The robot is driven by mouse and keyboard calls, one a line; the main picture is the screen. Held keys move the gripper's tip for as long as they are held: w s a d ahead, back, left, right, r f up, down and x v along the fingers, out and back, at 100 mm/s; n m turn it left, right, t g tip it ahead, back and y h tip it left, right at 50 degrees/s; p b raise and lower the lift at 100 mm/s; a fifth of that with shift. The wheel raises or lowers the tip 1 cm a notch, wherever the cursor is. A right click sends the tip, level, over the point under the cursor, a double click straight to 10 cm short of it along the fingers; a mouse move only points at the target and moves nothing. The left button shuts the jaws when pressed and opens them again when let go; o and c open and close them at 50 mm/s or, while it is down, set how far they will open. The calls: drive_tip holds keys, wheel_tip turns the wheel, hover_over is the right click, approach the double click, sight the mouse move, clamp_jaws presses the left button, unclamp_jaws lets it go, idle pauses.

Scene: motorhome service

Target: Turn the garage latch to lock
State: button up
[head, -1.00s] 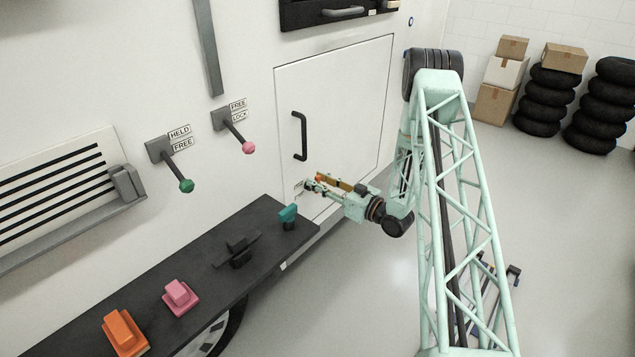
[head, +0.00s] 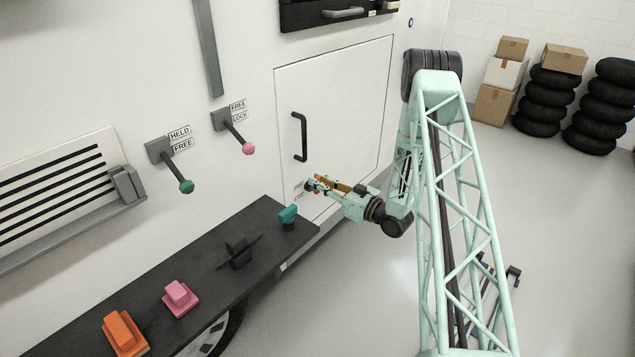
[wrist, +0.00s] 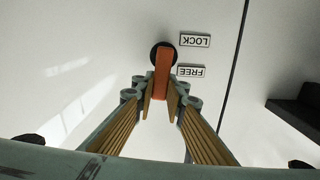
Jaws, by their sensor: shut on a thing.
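The garage latch is an orange handle (wrist: 162,75) on a round black base, set on the white garage door (head: 345,95). In the wrist view it lies between the two fingertips of my gripper (wrist: 161,90), which is shut on it. The LOCK label (wrist: 195,40) and FREE label (wrist: 191,71) are beside the handle and look upside down there. The handle's free end points toward my gripper. In the head view my gripper (head: 313,185) is at the door's lower left, and its fingers mostly hide the latch.
A black door handle (head: 300,137) is above my gripper. Levers with pink (head: 249,149) and green (head: 187,186) knobs stick out from the wall. The floor at right is mostly clear.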

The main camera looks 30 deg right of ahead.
drive_tip(key=shift+d, duration=0.1)
drive_tip(key=shift+w+d+f+m+p, duration=0.25)
drive_tip(key=shift+d+f+m+p, duration=0.4)
drive_tip(key=shift+m, duration=2.2)
drive_tip(key=shift+w+d+f+m+p, duration=0.2)
drive_tip(key=shift+d+f+m+p, duration=0.4)
drive_tip(key=shift+m, duration=2.2)
drive_tip(key=shift+w+d+f+m+p, duration=0.3)
drive_tip(key=shift+f+m+p, duration=0.35)
drive_tip(key=shift+m, duration=2.2)
drive_tip(key=shift+f, duration=0.2)
drive_tip(key=o, duration=0.9)
drive_tip(key=shift+s+d, duration=0.1)
